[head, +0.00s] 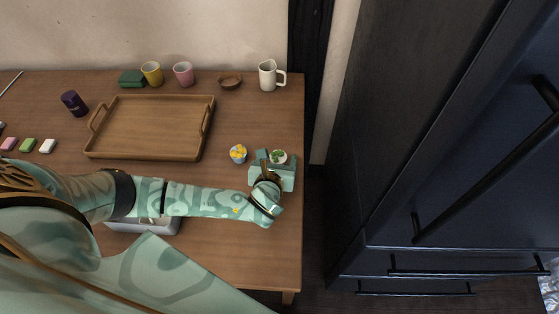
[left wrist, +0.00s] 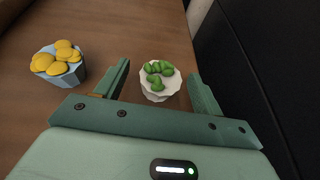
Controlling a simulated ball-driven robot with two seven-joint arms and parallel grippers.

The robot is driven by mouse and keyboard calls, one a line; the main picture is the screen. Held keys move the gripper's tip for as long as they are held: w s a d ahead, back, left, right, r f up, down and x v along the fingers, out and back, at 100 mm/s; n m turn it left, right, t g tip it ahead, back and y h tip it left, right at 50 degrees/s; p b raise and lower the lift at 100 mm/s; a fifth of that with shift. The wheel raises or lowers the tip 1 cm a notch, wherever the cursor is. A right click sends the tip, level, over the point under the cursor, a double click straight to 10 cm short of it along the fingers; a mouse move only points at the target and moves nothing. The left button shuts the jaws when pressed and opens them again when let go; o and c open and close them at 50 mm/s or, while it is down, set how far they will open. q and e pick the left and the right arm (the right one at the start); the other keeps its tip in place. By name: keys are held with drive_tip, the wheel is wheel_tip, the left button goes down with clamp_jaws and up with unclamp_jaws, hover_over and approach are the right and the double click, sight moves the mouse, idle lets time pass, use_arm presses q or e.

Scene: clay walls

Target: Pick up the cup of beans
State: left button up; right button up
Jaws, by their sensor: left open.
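The cup of beans is a small white fluted cup with green beans on top (head: 279,157), standing near the right end of the wooden table. It also shows in the left wrist view (left wrist: 158,88). My left gripper (head: 276,163) is open, with one finger on each side of the cup. In the left wrist view there is a gap between the cup and each finger (left wrist: 159,75). The gripper's body hides part of the table in the head view. My right gripper is not in view.
A blue cup of yellow pieces (head: 238,154) stands just left of my gripper. A wooden tray (head: 150,125) lies further left. Dark cabinets (head: 450,170) rise past the table's right edge.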

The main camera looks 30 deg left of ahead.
use_arm(q)
drive_tip(key=shift+w+a+f, duration=0.15)
drive_tip(key=shift+w+f, duration=0.2)
drive_tip(key=shift+w, duration=0.25)
drive_tip(key=shift+r, duration=0.1)
drive_tip(key=shift+s, duration=0.1)
drive_tip(key=c, duration=1)
drive_tip(key=shift+c, duration=0.2)
drive_tip(key=shift+r, duration=0.15)
